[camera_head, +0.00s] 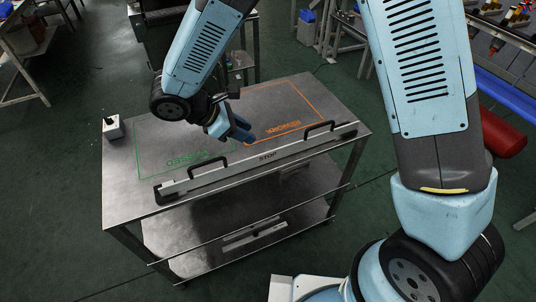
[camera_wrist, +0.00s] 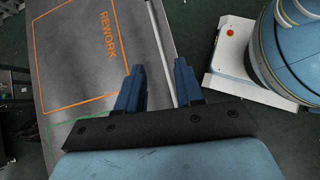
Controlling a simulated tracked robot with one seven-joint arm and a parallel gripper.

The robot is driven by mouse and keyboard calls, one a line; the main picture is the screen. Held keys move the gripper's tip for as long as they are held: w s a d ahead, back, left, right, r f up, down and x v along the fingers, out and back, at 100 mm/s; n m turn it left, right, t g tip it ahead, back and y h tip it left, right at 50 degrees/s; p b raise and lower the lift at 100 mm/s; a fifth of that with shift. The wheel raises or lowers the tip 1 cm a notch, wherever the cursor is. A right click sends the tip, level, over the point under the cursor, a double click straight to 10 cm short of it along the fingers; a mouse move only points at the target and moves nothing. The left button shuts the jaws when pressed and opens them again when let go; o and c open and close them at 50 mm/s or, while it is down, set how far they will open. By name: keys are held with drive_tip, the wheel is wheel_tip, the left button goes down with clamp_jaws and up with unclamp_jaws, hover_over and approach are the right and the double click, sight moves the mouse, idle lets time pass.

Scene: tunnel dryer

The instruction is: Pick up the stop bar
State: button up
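The stop bar (camera_head: 267,156) is a long pale grey bar marked STOP, with a black handle near each end. In the head view it lies along the near edge of the metal cart top (camera_head: 140,195). My gripper (camera_head: 243,133) is above the cart top, just beyond the middle of the bar, apart from both handles. In the wrist view my gripper (camera_wrist: 158,68) shows two blue fingers spread apart with nothing between them. A pale strip along the cart's edge passes between the fingers there; I cannot tell whether it is the bar.
Green and orange outlined areas mark the cart top; the orange one reads REWORK (camera_wrist: 108,35). A lower shelf (camera_head: 190,240) is below. A red cylinder (camera_head: 503,132) and blue rails stand at right.

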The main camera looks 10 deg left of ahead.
sight(267, 153)
drive_tip(key=shift+n, duration=0.8)
drive_tip(key=s+a+f, duration=0.1)
drive_tip(key=a+f, duration=0.1)
drive_tip(key=shift+s+a+f, duration=0.35)
drive_tip(key=shift+s+f, duration=0.05)
drive_tip(key=shift+d+f+t, duration=0.1)
drive_tip(key=shift+f+t, duration=0.15)
drive_tip(key=shift+t, duration=0.05)
drive_tip(key=x, duration=0.7)
drive_tip(key=shift+w+d+f, duration=0.2)
drive_tip(key=shift+f, duration=0.1)
drive_tip(key=shift+x, duration=2.65)
drive_tip(key=shift+w+d+r, duration=0.1)
drive_tip(key=shift+w+r, duration=0.05)
drive_tip(key=shift+c, duration=0.4)
clamp_jaws()
